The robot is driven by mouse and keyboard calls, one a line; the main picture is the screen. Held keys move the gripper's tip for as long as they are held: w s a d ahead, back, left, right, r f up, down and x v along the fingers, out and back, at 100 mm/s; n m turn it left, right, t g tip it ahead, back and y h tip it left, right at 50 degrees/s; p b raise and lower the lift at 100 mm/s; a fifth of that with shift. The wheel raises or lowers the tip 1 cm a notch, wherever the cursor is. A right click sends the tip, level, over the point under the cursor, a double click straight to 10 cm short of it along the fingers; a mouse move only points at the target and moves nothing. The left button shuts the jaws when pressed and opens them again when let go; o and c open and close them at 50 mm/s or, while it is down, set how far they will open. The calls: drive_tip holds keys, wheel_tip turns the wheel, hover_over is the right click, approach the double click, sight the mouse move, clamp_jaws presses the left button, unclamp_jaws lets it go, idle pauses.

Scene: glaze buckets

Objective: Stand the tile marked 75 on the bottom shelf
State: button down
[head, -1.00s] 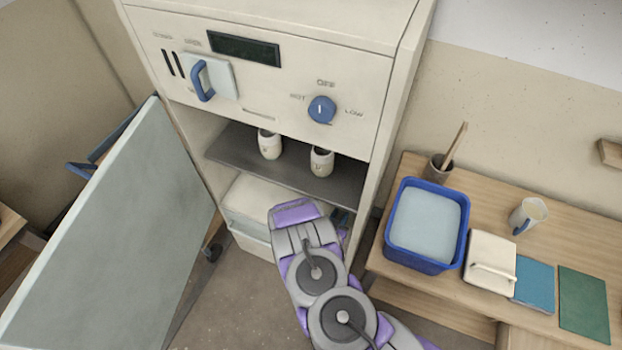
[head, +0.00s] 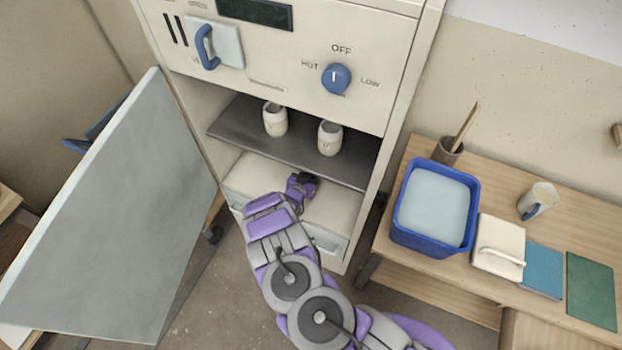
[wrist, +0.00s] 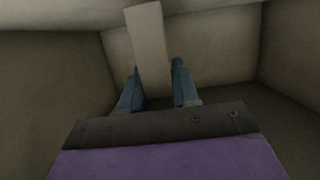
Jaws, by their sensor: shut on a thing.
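My gripper (head: 306,181) reaches into the open cabinet, below the dark shelf (head: 228,128) and over the pale bottom shelf (head: 255,176). In the wrist view, its blue fingers (wrist: 159,88) are shut on a pale, narrow, upright slab, which I take to be the tile (wrist: 148,38). It stands up between the fingers, leaning slightly left. No number shows on it. The tile cannot be made out in the head view. I cannot tell whether it touches the bottom shelf.
Two pale cups (head: 275,119) (head: 330,138) stand on the dark shelf above my gripper. The cabinet door (head: 120,220) hangs open at left.

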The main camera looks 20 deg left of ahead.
wheel_tip(320, 180, down, 3)
drive_tip(key=shift+b, duration=0.5)
drive_tip(key=shift+d+f, duration=0.1)
drive_tip(key=shift+f, duration=0.05)
drive_tip(key=shift+d, duration=0.2)
drive_tip(key=c, duration=0.8)
unclamp_jaws()
drive_tip(key=shift+a+f, duration=0.1)
drive_tip(key=shift+a, duration=0.05)
drive_tip(key=shift+c, duration=0.2)
drive_tip(key=shift+s+r, duration=0.2)
drive_tip(key=d+p+v, duration=0.1)
drive_tip(key=p+v, duration=0.1)
drive_tip(key=v, duration=0.9)
drive_tip(key=shift+s+a, duration=0.3)
drive_tip(key=shift+a, duration=0.2)
